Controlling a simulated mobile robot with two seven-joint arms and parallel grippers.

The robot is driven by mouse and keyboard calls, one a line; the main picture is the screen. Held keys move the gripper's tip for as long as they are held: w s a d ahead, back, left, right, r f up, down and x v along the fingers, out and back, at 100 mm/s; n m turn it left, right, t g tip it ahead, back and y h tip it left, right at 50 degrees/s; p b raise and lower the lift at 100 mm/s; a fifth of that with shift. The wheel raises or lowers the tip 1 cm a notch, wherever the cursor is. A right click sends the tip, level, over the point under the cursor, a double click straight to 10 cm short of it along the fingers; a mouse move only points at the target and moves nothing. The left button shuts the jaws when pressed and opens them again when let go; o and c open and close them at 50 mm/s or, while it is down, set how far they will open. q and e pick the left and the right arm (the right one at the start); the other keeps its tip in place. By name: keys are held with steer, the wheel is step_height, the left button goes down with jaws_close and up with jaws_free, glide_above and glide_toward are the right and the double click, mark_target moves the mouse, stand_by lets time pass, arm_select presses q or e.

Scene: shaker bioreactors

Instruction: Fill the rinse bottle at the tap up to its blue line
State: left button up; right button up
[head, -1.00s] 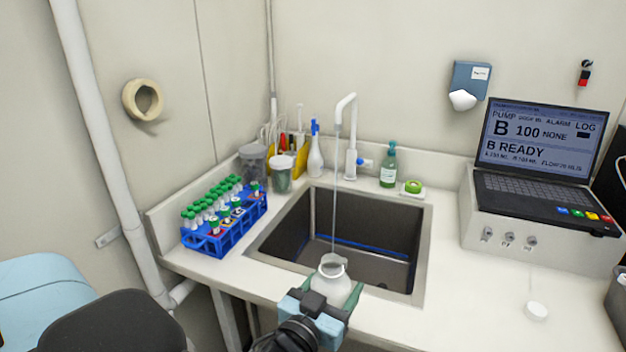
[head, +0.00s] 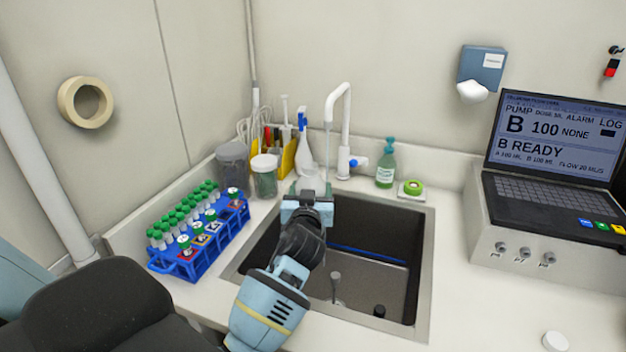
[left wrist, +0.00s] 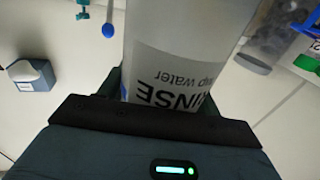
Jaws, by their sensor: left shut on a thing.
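My left gripper (head: 307,190) is over the back left part of the sink, just in front of the white tap (head: 345,130). It is shut on the rinse bottle, which fills the middle of the left wrist view (left wrist: 185,50). In the head view the gripper and wrist hide most of the bottle. A thin water stream (head: 327,145) falls from the spout towards the gripper. I cannot tell whether it enters the bottle. The blue line and water level are not visible. My right gripper is not in view.
The sink (head: 425,250) is open below the arm. A blue rack (head: 215,245) of green-capped tubes stands left. Jars (head: 265,180) and a white spray bottle (head: 303,150) stand behind. A green soap bottle (head: 386,165) is right of the tap, and a laptop (head: 550,150) farther right.

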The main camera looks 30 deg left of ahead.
arm_select(q)
steer(key=d+b+x, duration=0.1)
steer(key=b+x, duration=0.1)
steer(key=x, duration=0.6)
steer(key=w+d+b+x, duration=0.1)
steer(key=x, duration=0.6)
steer(key=shift+w+d+b, duration=0.2)
steer(key=shift+w+b, duration=0.15)
steer(key=shift+w, duration=0.3)
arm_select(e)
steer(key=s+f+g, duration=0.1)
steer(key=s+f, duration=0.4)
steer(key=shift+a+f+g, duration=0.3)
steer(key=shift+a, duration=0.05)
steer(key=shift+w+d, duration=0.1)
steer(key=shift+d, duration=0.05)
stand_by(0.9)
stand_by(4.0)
